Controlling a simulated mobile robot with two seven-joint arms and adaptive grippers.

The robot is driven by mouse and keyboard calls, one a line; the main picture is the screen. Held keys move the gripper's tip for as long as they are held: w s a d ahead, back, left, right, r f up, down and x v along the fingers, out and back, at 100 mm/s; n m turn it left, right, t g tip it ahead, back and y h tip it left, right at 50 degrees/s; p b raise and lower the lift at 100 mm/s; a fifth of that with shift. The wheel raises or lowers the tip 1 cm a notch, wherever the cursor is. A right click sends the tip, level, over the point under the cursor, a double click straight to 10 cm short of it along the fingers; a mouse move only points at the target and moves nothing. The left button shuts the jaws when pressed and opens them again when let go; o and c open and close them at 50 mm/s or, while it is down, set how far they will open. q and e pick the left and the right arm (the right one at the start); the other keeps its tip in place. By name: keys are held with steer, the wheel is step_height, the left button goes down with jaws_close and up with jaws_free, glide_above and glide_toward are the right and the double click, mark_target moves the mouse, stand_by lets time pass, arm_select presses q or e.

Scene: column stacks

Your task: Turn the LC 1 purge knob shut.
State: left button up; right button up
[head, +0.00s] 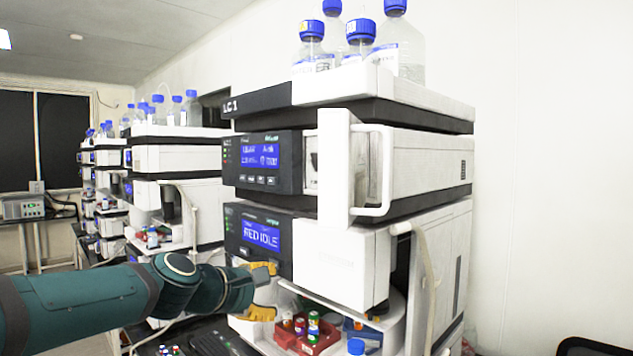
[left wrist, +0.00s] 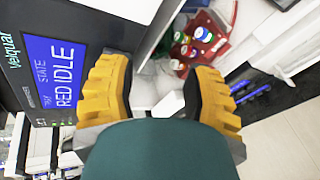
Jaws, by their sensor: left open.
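The LC 1 stack (head: 258,101) stands at the centre of the head view, with white modules and dark front panels. Its upper module has a lit blue screen (head: 261,154) and a white door (head: 334,168) swung out beside an open bay (head: 311,160). I cannot make out the purge knob; the door may hide it. The lower module's screen (head: 261,235) reads "RED IDLE" and also shows in the left wrist view (left wrist: 55,75). My left gripper (head: 268,290) is open, its yellow fingers in front of the lower module. In the left wrist view (left wrist: 158,68) nothing is clearly held.
A red tray (head: 292,340) of capped vials sits at the stack's foot and shows in the left wrist view (left wrist: 222,48). Blue-capped bottles (head: 360,38) stand on top. A looped tube (head: 430,265) hangs at the right side. More stacks (head: 176,160) stand behind left.

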mark_target(316, 161)
arm_select(q)
steer(key=s+r+n+t+h, duration=0.1)
steer(key=s+r+h, duration=0.3)
steer(key=r, duration=0.8)
steer(key=s+r+t+h, duration=0.1)
steer(key=s+r, duration=0.5)
steer(key=r, duration=0.5)
steer(key=x, duration=0.4)
steer(key=p+x, duration=0.1)
steer(key=x, duration=0.4)
steer(key=p+x, duration=0.1)
steer(key=x, duration=0.3)
steer(key=shift+w+r, duration=0.15)
steer(key=shift+w, duration=0.4)
steer(key=shift+s, duration=0.1)
jaws_close()
